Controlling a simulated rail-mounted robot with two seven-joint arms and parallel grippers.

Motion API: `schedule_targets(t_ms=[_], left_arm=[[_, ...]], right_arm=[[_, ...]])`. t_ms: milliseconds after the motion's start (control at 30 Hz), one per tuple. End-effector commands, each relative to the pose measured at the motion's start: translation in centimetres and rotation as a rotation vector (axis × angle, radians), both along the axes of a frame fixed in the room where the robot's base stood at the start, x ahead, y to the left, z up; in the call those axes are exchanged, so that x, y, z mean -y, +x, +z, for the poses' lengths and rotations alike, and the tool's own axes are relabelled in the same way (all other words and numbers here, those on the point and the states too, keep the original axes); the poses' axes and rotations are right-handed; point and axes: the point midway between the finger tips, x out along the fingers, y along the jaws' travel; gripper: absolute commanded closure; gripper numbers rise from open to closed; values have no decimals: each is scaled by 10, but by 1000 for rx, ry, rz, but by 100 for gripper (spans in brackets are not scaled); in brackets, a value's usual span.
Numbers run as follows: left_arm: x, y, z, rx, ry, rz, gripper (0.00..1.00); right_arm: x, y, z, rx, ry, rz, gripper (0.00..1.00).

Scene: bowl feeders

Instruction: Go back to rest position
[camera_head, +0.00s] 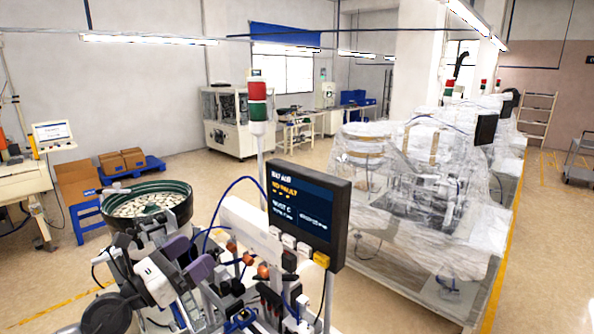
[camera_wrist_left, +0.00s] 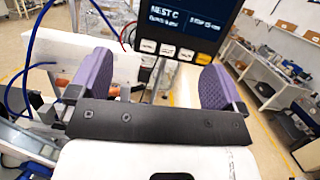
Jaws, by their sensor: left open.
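My left gripper (camera_head: 189,257) is at the lower left of the head view, in front of the machine with the bowl feeder. Its two purple fingers stand apart. In the left wrist view the fingers of the left gripper (camera_wrist_left: 158,72) are wide apart with nothing held between them. My right gripper does not show in either view.
A green-rimmed bowl feeder (camera_head: 147,203) holding pale parts stands just behind my left gripper. A dark display (camera_head: 306,213) and a red-green signal tower (camera_head: 258,105) rise to its right. Plastic-wrapped machines (camera_head: 410,185) fill the right. Cardboard boxes (camera_head: 122,160) sit far left.

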Motion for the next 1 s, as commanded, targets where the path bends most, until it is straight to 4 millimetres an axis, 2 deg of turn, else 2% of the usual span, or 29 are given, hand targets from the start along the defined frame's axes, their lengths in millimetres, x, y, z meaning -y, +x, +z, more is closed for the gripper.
schedule_targets(t_ms=[33, 100, 200, 300, 367, 467, 567, 600, 700, 800, 1000], left_arm=[[0, -6, 28, 10, -168, 6, 5], [-6, -14, 64, 11, -424, 10, 5], [-19, -29, 105, -8, -794, 4, 5], [-35, -42, 120, -71, -1158, 4, 5], [-43, -49, 115, -131, -1375, 15, 5], [-52, -62, 84, -278, -1723, 74, 5], [-50, -82, 21, -496, -2042, 216, 5], [-46, -92, -6, -585, -2130, 284, 5], [-35, -120, -65, -791, -2263, 439, 5], [-23, -149, -114, -971, -2348, 532, 5], [-13, -208, -196, -1183, -2501, 684, 5]], right_arm=[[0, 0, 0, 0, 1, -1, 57], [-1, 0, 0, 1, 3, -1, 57], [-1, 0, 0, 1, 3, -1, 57], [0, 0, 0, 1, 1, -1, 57], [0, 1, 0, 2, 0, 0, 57], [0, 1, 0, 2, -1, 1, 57], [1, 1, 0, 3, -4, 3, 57], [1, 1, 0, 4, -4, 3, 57], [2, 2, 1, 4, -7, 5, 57], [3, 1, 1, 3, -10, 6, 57], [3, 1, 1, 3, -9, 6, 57]])
